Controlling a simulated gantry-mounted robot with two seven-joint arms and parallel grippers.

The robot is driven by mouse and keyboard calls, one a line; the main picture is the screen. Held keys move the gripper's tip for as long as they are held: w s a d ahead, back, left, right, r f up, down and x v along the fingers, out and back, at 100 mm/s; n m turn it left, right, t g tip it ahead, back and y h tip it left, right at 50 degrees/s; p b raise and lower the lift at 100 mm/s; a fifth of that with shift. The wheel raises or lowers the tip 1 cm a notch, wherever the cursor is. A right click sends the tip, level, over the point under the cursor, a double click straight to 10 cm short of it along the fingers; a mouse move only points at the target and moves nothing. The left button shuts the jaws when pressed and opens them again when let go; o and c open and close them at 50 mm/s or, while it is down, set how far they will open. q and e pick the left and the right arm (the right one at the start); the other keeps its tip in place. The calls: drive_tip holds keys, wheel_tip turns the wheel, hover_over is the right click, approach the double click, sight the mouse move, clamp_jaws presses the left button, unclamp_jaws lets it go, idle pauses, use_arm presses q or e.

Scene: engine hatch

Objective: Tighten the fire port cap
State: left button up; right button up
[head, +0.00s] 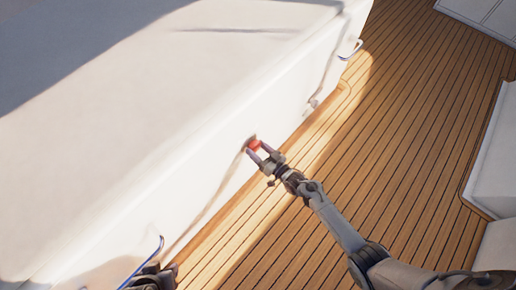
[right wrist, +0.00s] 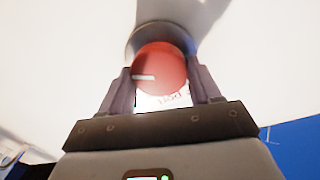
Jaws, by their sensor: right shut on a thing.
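The fire port cap (head: 255,145) is a small round red cap on the white side wall of the hatch. In the right wrist view the red cap (right wrist: 160,70) shows a short white mark on its left half, a dark round rim behind it and partly hidden lettering below it. My right gripper (head: 257,152) is at the cap with one finger on each side of it. In the right wrist view its fingers (right wrist: 160,88) are shut on the cap. Part of my left gripper (head: 160,274) shows at the bottom edge of the head view; its fingers are not clear.
The white hatch box (head: 130,130) fills the left of the head view. A wooden plank deck (head: 410,120) lies to its right, largely clear. Blue curved handles are on the wall, one (head: 351,50) at upper right and one (head: 145,262) near my left gripper. White structures (head: 495,150) stand at the right edge.

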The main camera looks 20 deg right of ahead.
drive_tip(key=m+p, duration=0.1)
drive_tip(key=m, duration=0.2)
drive_tip(key=shift+r+p, duration=0.1)
drive_tip(key=shift+p, duration=0.3)
drive_tip(key=m+p, duration=0.1)
drive_tip(key=m, duration=0.3)
drive_tip(key=shift+d+g, duration=0.1)
drive_tip(key=shift+g, duration=0.2)
drive_tip(key=m+p, duration=0.1)
drive_tip(key=m, duration=0.2)
drive_tip(key=m+y, duration=0.1)
drive_tip(key=m, duration=0.2)
drive_tip(key=shift+w+m+g+p, duration=0.1)
drive_tip(key=shift+m+g+p, duration=0.2)
drive_tip(key=shift+m, duration=0.1)
drive_tip(key=m, duration=0.4)
drive_tip(key=shift+d+f, duration=0.1)
drive_tip(key=shift+f, duration=0.1)
drive_tip(key=m, duration=0.3)
drive_tip(key=shift+m+y, duration=0.3)
drive_tip(key=m+b, duration=0.1)
drive_tip(key=m, duration=0.3)
drive_tip(key=shift+f, duration=0.1)
drive_tip(key=shift+m+y+b, duration=0.3)
drive_tip(key=shift+m+b, duration=0.1)
drive_tip(key=shift+m, duration=1.5)
